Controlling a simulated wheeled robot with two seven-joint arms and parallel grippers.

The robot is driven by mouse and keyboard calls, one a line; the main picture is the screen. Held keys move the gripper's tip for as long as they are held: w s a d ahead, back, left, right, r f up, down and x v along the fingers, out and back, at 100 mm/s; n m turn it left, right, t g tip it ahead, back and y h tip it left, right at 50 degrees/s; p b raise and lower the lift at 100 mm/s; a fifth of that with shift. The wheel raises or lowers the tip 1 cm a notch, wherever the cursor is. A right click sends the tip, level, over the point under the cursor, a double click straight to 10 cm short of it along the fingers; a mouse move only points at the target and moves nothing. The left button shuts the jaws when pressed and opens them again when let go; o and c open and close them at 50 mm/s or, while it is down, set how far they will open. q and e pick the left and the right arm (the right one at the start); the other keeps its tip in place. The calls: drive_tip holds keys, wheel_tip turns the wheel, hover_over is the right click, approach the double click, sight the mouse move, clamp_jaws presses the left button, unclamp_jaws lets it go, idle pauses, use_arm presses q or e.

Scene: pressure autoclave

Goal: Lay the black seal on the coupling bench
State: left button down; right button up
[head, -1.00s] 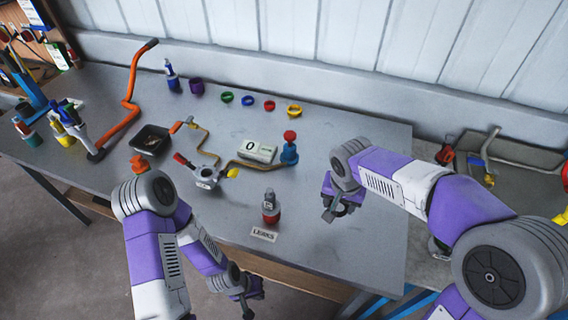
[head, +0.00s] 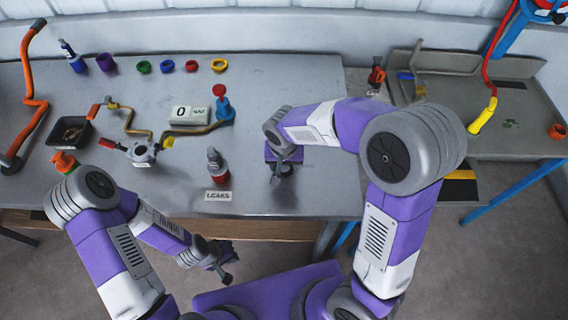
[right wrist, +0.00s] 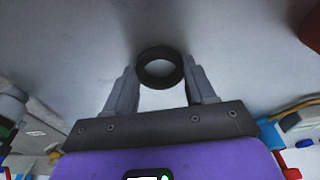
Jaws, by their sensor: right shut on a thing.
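The black seal (right wrist: 160,67) is a thick dark ring. In the right wrist view it sits between the fingertips of my right gripper (right wrist: 161,82), which is shut on it. In the head view my right gripper (head: 283,172) is over the right front part of the long grey bench (head: 290,90); the seal cannot be made out there. My left gripper (head: 224,272) hangs in front of the bench, and its finger gap is unclear. A second bench (head: 520,135) stands at the right. I cannot tell from labels which is the coupling bench.
A red-and-grey bottle (head: 217,168) stands behind the LEAKS label (head: 218,196). A metal fitting with pipes (head: 142,152), a gauge box (head: 190,115) and several coloured rings (head: 168,66) are on the long bench. A yellow-tipped red hose (head: 484,112) hangs over the right bench.

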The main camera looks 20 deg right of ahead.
sight(284, 173)
drive_tip(key=shift+f, duration=0.15)
drive_tip(key=o, duration=1)
drive_tip(key=shift+r, duration=0.25)
drive_tip(key=r+p, duration=0.1)
drive_tip(key=r, duration=0.3)
drive_tip(key=s+r+p, duration=0.1)
drive_tip(key=r, duration=0.2)
drive_tip(key=r+p, duration=0.1)
drive_tip(key=r, duration=0.3)
drive_tip(key=shift+s+a+r, duration=0.3)
drive_tip(key=shift+s+r, duration=0.05)
